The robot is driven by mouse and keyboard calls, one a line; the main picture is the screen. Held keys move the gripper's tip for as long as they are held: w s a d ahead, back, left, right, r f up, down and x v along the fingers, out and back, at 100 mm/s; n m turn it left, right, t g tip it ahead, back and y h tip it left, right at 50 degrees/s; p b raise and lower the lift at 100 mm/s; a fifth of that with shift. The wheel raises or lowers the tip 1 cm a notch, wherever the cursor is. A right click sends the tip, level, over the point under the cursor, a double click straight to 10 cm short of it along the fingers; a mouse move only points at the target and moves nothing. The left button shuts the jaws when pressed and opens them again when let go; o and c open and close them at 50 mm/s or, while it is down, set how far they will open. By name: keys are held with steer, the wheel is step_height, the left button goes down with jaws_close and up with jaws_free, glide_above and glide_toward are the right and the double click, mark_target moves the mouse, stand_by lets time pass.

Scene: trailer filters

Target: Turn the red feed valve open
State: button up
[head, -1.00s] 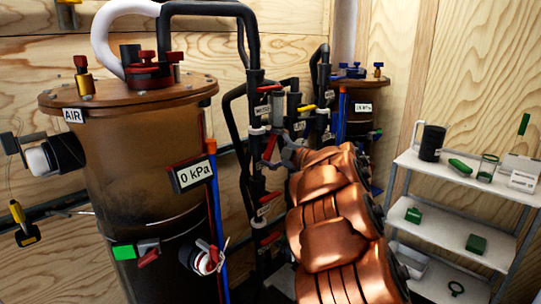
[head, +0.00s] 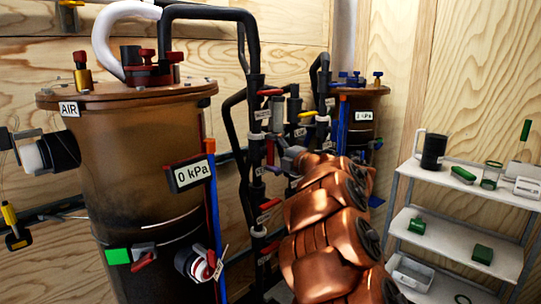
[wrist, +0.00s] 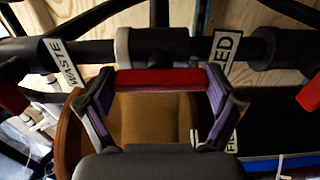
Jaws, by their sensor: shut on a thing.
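The red feed valve handle (wrist: 160,80) is a red bar lying across the wrist view, between the two fingers of my gripper (wrist: 161,92). My gripper is shut on it, one finger at each end. The bar runs roughly parallel to the black pipe (wrist: 190,52) behind it. A white label ending in "ED" (wrist: 223,55) is beside it at right, partly hidden. In the head view the handle (head: 270,152) stands about upright beside the vertical black pipe, with my gripper (head: 284,155) at its right, largely hidden by my copper-coloured arm.
A WASTE label (wrist: 62,62) is on the pipe to the left. Other red handles (wrist: 314,92) show at the sides. The large brown AIR tank (head: 145,150) reads 0 kPa. Pipes crowd around my gripper. A white shelf (head: 465,235) with green items stands at right.

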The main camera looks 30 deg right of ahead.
steer(key=o, duration=0.8)
steer(key=shift+s, duration=0.1)
steer(key=v, duration=1.2)
steer(key=shift+r, duration=0.15)
